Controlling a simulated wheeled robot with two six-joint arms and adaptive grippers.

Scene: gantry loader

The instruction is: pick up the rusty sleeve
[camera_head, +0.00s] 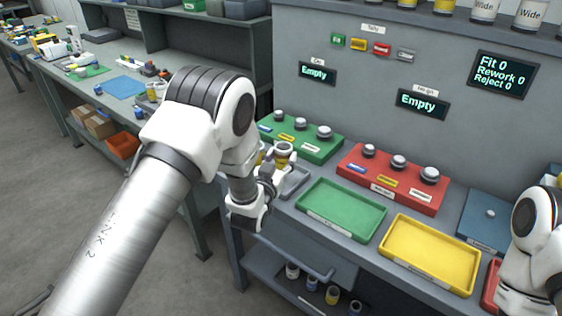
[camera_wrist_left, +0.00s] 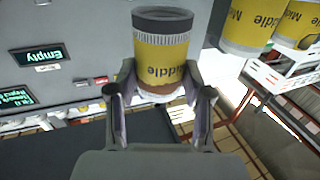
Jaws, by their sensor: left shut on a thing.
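A sleeve (camera_head: 283,152) with a yellow band is in my left gripper (camera_head: 272,174), above the near-left end of the bench. In the left wrist view the sleeve (camera_wrist_left: 162,48) has a grey ribbed end, a yellow "Middle" label and a brown, rust-like patch near the fingers. The fingers of my left gripper (camera_wrist_left: 160,82) press on it from both sides. What lies directly under it is hidden by the hand. My right arm shows at the right edge of the head view, but its gripper is out of frame.
Other yellow "Middle" sleeves (camera_wrist_left: 250,28) stand by a white crate (camera_wrist_left: 288,68). Behind are green (camera_head: 318,150) and red (camera_head: 385,190) blocks with knobs.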

